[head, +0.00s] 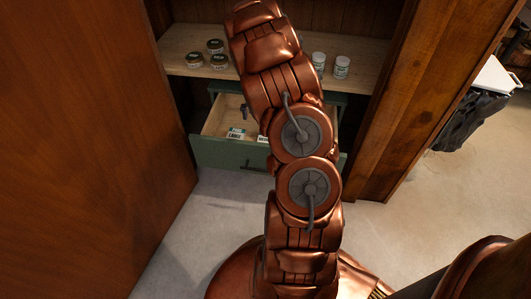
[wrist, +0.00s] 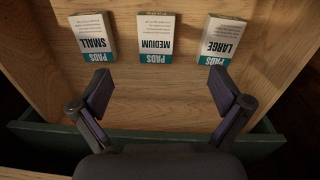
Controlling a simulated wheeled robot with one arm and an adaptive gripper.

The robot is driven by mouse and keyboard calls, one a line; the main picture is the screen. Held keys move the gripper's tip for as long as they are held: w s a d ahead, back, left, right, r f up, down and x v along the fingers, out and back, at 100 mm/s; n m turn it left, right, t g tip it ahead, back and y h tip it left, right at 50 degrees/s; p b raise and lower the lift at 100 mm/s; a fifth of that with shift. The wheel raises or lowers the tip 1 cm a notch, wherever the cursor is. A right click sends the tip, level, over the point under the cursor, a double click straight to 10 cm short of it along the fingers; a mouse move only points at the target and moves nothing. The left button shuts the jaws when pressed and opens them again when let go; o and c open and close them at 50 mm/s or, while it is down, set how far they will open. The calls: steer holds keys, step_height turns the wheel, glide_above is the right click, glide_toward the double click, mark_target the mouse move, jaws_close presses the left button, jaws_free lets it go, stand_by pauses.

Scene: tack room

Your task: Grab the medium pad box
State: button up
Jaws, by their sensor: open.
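The medium pad box (wrist: 156,38) lies in the drawer, white with a teal band, its label upside down in the wrist view. The small pad box (wrist: 95,38) is to its left and the large pad box (wrist: 223,40) to its right, with gaps between. My gripper (wrist: 160,90) is open and empty. Its two fingers are spread on either side of the medium box's line, with the box ahead of them, apart from both.
The green-fronted drawer (head: 225,155) is pulled out below a wooden shelf (head: 188,44). Several jars (head: 216,46) and white bottles (head: 342,66) stand on the shelf. A large wooden panel (head: 85,150) is at left, and a cabinet side (head: 425,95) at right.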

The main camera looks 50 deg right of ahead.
steer(key=shift+m, duration=0.3)
steer(key=d+f, duration=0.1)
steer(key=f, duration=0.1)
steer(key=d+f+b, duration=0.1)
steer(key=f, duration=0.2)
steer(key=w+d+f+b, duration=0.1)
steer(key=f, duration=0.2)
steer(key=shift+d, duration=0.15)
steer(key=shift+s+f+b, duration=0.15)
steer(key=shift+f+b, duration=0.7)
steer(key=shift+f, duration=1.1)
steer(key=shift+s+f+b, duration=0.1)
steer(key=shift+f+b, duration=0.75)
steer(key=shift+f, duration=1.1)
steer(key=c, duration=1.2)
steer(key=shift+r, duration=0.1)
